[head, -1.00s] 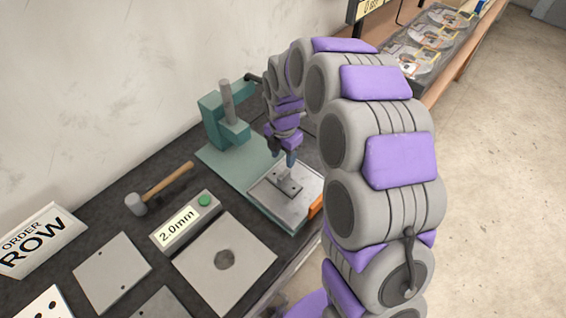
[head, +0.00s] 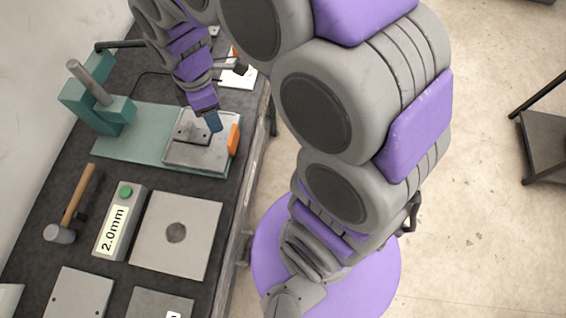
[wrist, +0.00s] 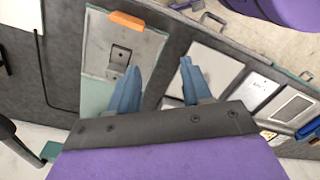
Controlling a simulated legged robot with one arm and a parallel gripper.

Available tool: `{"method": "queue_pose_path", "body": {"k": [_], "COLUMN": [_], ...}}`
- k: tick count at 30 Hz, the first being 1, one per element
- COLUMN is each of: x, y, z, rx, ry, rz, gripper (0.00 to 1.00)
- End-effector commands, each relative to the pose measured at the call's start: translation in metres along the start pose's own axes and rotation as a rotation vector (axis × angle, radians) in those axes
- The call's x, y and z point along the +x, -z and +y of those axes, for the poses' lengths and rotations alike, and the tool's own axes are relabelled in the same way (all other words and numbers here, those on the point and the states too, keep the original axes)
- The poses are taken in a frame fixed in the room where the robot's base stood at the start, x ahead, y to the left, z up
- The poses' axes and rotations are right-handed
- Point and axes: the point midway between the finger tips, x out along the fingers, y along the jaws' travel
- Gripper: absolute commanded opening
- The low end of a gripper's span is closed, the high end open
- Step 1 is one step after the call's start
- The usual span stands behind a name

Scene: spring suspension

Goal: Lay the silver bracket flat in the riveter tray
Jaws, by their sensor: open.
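The silver bracket (head: 187,131) lies in the riveter tray (head: 205,157), near its middle-back, and looks flat. A hole shows in it. The tray is a grey plate with a raised rim on the teal riveter base (head: 128,142). My gripper (head: 215,124) hangs over the tray just right of the bracket, with a gap to it. In the wrist view my gripper (wrist: 158,82) is open, with nothing between its blue fingers. The bracket (wrist: 120,54) lies beyond the left finger, clear of both, in the tray (wrist: 98,50).
An orange tab (head: 233,140) sits on the tray's right edge. The teal riveter press (head: 100,105) stands at left. A hammer (head: 72,205), the 2.0mm box (head: 113,235) and a plate with a round hole (head: 190,213) lie nearer. Open floor is right of the bench.

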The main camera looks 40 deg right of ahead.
Motion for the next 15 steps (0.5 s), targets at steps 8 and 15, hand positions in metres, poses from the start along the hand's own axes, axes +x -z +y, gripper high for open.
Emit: {"method": "queue_pose_path", "body": {"k": [8,15], "x": [-0.018,-0.018], "y": [-0.047,-0.077], "z": [-0.084,-0.153], "rx": [0.575,1.059], "ry": [0.027,0.050], "rz": [-0.023,-0.053], "gripper": [0.49,0.49]}}
